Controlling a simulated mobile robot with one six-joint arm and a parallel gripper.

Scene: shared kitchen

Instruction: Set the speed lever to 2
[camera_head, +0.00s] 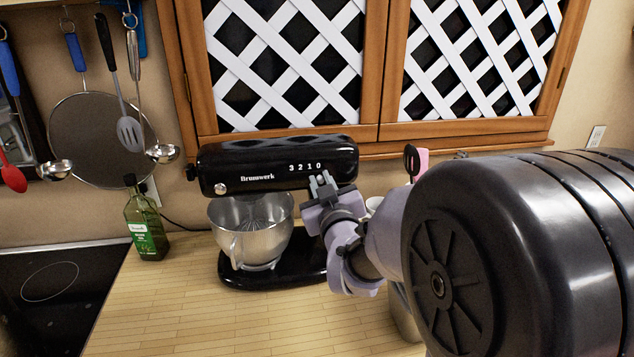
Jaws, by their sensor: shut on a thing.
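The black stand mixer (233,163) stands on the wooden counter under the cabinet, with a steel bowl (246,232) under its head. The white numbers 3 2 1 0 (305,167) run left to right along the right part of the head. My gripper (321,182) is at the lower edge of the head, just below these numbers. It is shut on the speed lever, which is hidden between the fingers. The fingertips are below about the 1 and 0; the exact lever setting cannot be read.
A green oil bottle (146,221) stands left of the mixer, beside the black hob (50,290). Ladles and a sieve (100,140) hang on the wall. A pink item and cups are partly hidden behind my arm. The front counter (220,320) is clear.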

